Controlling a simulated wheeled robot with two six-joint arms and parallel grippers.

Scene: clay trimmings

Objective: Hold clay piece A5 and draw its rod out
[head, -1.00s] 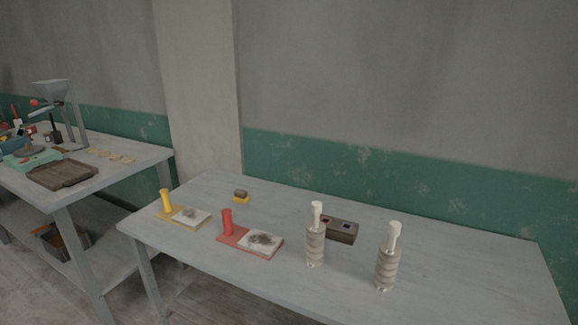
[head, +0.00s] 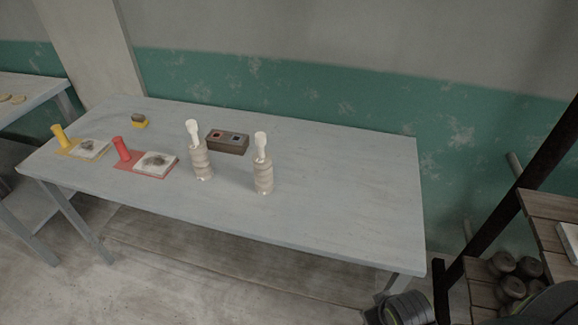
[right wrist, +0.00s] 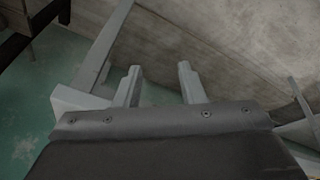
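Two ringed, grey-beige clay pieces stand upright on the grey table (head: 330,205) in the head view, one at left (head: 201,160) and one at right (head: 264,178). Each has a pale rod, left (head: 192,133) and right (head: 260,146), sticking up from its top. I cannot read any label, so I cannot tell which piece is A5. My right gripper (right wrist: 160,80) shows in the right wrist view with its two fingers apart and nothing between them. It is away from the clay pieces. My left gripper is not in view.
A brown box (head: 228,142) with small coloured squares stands behind the pieces. A wooden shelf (head: 553,207) with dark round things stands at right. The table's right half is clear.

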